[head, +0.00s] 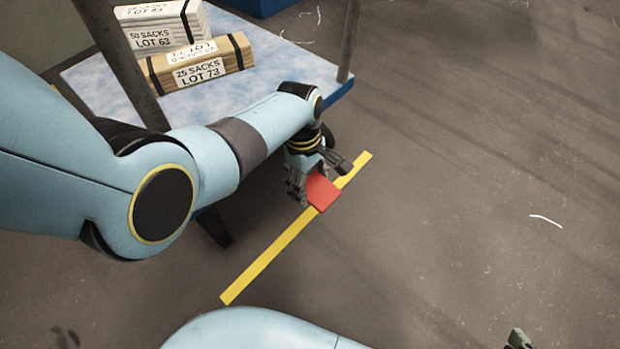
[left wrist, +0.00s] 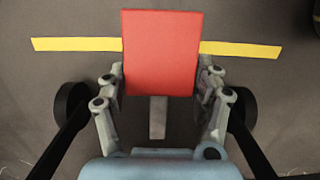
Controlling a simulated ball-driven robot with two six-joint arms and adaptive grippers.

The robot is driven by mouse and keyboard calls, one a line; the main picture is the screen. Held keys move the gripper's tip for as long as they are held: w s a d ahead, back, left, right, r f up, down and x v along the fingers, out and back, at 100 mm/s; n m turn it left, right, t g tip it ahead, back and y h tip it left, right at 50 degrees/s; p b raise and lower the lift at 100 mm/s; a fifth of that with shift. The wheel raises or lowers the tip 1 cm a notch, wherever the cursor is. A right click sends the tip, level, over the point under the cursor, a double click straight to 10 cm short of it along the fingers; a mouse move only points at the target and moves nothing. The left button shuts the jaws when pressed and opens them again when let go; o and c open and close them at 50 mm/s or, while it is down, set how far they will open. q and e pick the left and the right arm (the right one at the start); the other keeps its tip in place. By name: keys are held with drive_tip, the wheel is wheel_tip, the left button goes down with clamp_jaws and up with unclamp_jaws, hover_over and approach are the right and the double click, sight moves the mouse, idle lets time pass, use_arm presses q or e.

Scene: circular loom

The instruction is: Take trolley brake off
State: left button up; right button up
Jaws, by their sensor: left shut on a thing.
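The trolley (head: 290,72) has a speckled blue-grey deck with dark upright posts and stands at the upper left of the head view. Its red brake pedal (head: 322,192) is at the deck's near right corner, low over the floor. The pedal also shows as a flat red plate in the left wrist view (left wrist: 161,52), with a short grey stem below it. My left gripper (head: 313,190) is shut on the red pedal, one finger along each side edge. A tip of what looks like my right gripper (head: 519,339) shows at the bottom edge; its jaws are cut off.
A brown bundle marked 25 sacks, lot 73 (head: 198,64) and a white bundle marked lot 63 (head: 160,28) lie on the deck. A yellow floor line (head: 270,252) runs under the pedal. The floor to the right is clear apart from pale scraps. A dark wheel shows near the gripper.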

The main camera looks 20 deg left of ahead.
use_arm(q)
drive_tip(key=shift+w+r+p, duration=0.1)
drive_tip(key=shift+r+p, duration=0.25)
drive_tip(key=shift+r, duration=0.25)
use_arm(e)
drive_tip(key=shift+w+r+g, duration=0.15)
drive_tip(key=shift+r+g, duration=0.55)
use_arm(q)
drive_tip(key=shift+f, duration=0.1)
drive_tip(key=o, duration=1.7)
wheel_tip(320, 180, up, 12)
drive_tip(key=a, duration=0.1)
drive_tip(key=shift+w+a, duration=0.2)
drive_tip(key=shift+a, duration=0.1)
drive_tip(key=shift+f, duration=0.1)
